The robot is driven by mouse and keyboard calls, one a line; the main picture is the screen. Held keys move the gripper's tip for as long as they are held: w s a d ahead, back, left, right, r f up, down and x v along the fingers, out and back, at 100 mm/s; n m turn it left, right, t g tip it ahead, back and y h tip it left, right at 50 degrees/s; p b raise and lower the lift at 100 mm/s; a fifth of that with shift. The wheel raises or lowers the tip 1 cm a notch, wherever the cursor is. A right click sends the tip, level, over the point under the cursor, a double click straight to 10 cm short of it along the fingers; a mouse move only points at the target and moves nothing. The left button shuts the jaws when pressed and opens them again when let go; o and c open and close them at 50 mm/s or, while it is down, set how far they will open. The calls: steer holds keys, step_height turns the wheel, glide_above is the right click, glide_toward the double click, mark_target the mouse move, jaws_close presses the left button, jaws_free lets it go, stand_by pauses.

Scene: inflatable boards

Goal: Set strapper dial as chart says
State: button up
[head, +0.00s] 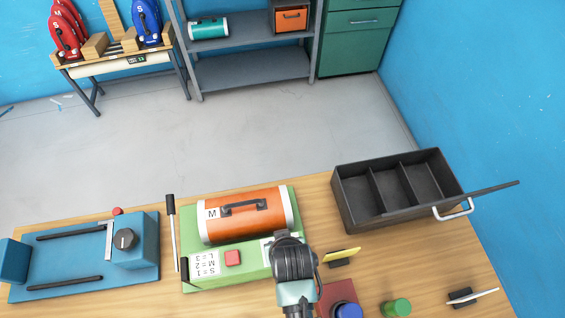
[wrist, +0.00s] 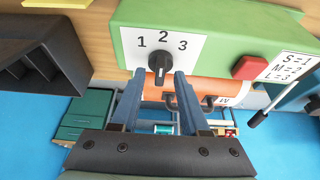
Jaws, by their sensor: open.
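The green strapper (head: 250,274) stands on the table with an orange roll (head: 265,222) marked M in it. Its chart (head: 205,268) reads S=1, M=2, L=3; it also shows in the wrist view (wrist: 290,68). The black dial (wrist: 160,68) sits on a white plate (wrist: 190,52) numbered 1, 2, 3. Its pointer appears to be toward 2, though the mark is small. My gripper (wrist: 158,77) is open, with a fingertip on either side of the dial's lower part; contact cannot be told. In the head view my gripper (head: 285,245) hides the dial.
A red button (head: 232,258) is on the strapper, and a black-handled lever (head: 171,225) stands left of it. A blue machine (head: 135,245) lies farther left. A black divided tray (head: 350,205), a yellow-topped piece (head: 342,255) and a green knob (head: 397,306) are to the right.

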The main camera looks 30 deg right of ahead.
steer(key=b+v, duration=0.2)
steer(key=v, duration=1.1)
steer(key=shift+f, duration=0.15)
steer(key=w+a+r+n+t+h+b, duration=0.15)
steer(key=w+r+t+b, duration=0.35)
steer(key=w+r+t, duration=1.05)
steer(key=s+a+r+t+y+b, duration=0.1)
steer(key=a+r+t, duration=0.1)
steer(key=r, duration=0.9)
steer(key=s+a+r+n+t+b, duration=0.1)
steer(key=s+a+r+t+b, duration=0.1)
steer(key=r, duration=1)
steer(key=s+a+r+t+y+b, duration=0.1)
steer(key=a+r+t, duration=0.2)
steer(key=r, duration=0.9)
steer(key=shift+s+a+r+n+t+y+b, duration=0.15)
steer(key=shift+s+a+n+t+y+b, duration=0.2)
steer(key=shift+a, duration=0.1)
